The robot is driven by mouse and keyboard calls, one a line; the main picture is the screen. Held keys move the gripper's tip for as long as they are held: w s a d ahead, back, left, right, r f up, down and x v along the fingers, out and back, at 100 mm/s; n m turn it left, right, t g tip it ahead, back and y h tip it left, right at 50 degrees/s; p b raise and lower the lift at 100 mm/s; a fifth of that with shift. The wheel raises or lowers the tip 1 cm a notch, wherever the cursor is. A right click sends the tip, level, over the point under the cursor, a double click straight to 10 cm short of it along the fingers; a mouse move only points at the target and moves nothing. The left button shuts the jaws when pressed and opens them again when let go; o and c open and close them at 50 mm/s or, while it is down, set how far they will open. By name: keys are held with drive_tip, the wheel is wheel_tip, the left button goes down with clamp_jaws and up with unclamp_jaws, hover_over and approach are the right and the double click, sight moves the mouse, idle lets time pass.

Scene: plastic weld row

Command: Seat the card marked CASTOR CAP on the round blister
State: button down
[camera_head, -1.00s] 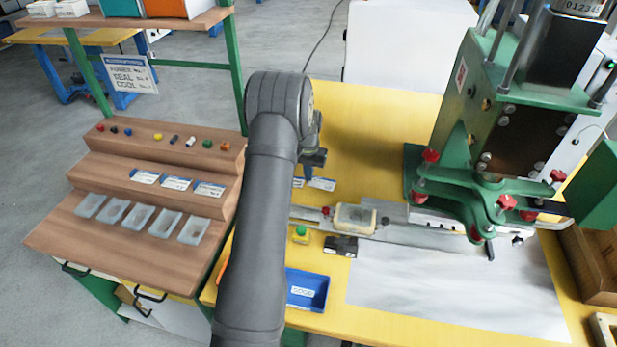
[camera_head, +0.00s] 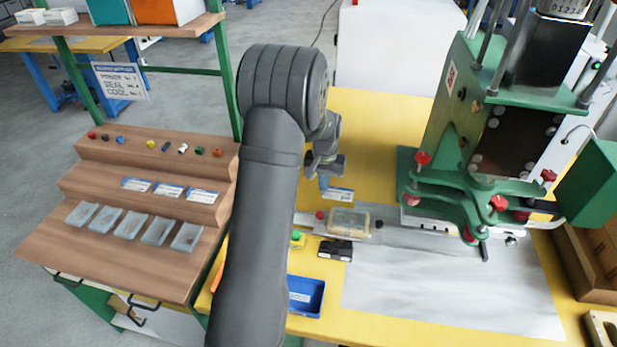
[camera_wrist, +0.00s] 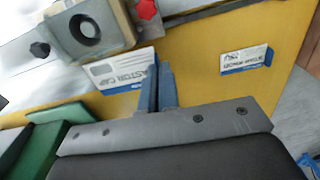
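The card marked CASTOR CAP (camera_wrist: 125,72) is white with a blue stripe, and part of its lettering is cut off by my fingers. My gripper (camera_wrist: 158,88) has its two fingers close together at the card's end and appears shut on it. In the head view the card (camera_head: 338,194) shows beside my gripper (camera_head: 324,183), near the tan fixture block (camera_head: 349,221). The wrist view shows a round hollow with a dark centre (camera_wrist: 84,28) in this block, apparently the round blister. I cannot tell how high the card is above the table.
Another card (camera_wrist: 246,60) lies on the yellow table. The green press (camera_head: 470,150) stands right of the block. A red knob (camera_head: 320,215), a black box (camera_head: 335,249) and a blue bin (camera_head: 306,296) are near the block. Several clear trays (camera_head: 158,230) sit at left.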

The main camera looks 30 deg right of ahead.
wheel_tip(320, 180, up, 2)
hover_over(333, 217)
drive_tip(key=shift+f, duration=2.35)
drive_tip(key=shift+f, duration=0.65)
drive_tip(key=c, duration=2.1)
unclamp_jaws()
drive_tip(key=shift+c, duration=0.2)
drive_tip(key=o, duration=0.5)
drive_tip(key=c, duration=0.4)
drive_tip(key=shift+r, duration=0.1)
wheel_tip(333, 217, up, 7)
